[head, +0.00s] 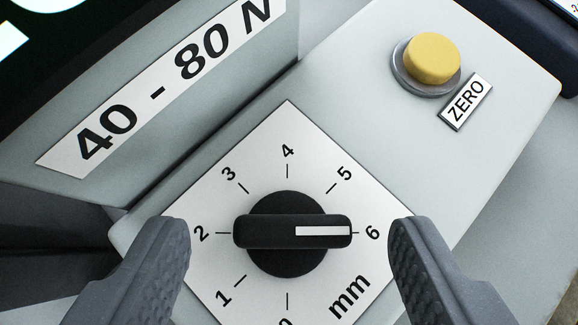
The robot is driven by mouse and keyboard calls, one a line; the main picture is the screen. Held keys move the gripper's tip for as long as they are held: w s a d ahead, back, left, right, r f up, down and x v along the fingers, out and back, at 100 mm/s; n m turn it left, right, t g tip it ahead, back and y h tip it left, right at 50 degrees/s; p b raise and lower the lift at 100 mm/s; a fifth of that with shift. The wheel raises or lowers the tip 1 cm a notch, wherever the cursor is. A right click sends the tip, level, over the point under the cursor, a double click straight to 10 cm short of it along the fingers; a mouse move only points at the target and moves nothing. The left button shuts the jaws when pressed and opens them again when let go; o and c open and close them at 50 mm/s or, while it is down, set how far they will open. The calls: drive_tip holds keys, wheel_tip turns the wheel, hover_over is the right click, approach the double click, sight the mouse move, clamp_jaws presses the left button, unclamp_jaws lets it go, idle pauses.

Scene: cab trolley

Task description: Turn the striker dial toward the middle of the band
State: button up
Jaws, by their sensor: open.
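The striker dial (288,255) is a round black knob with a raised bar grip. It sits on a white diamond scale plate (288,135) marked in mm, with numbers including 1 to 6. The white pointer line on the bar points right, at 6. The bar lies level across the picture, its other end toward 2. My gripper (288,235) is open, with one grey ribbed finger left of the dial and one right of it. Both fingers stand apart from the bar. A band label (165,85) reads 40 - 80 N. The bottom of the plate is cut off.
A yellow button (432,58) in a grey collar stands up from the panel at the upper right, with a ZERO label (466,101) beside it. A dark display (45,25) is partly in view at the upper left. The grey panel (335,75) between dial and button is clear.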

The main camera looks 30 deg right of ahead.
drive_tip(key=shift+x, duration=0.95)
drive_tip(key=c, duration=1)
drive_tip(key=shift+d, duration=0.35)
drive_tip(key=shift+a+r, duration=0.1)
drive_tip(key=shift+a, duration=0.2)
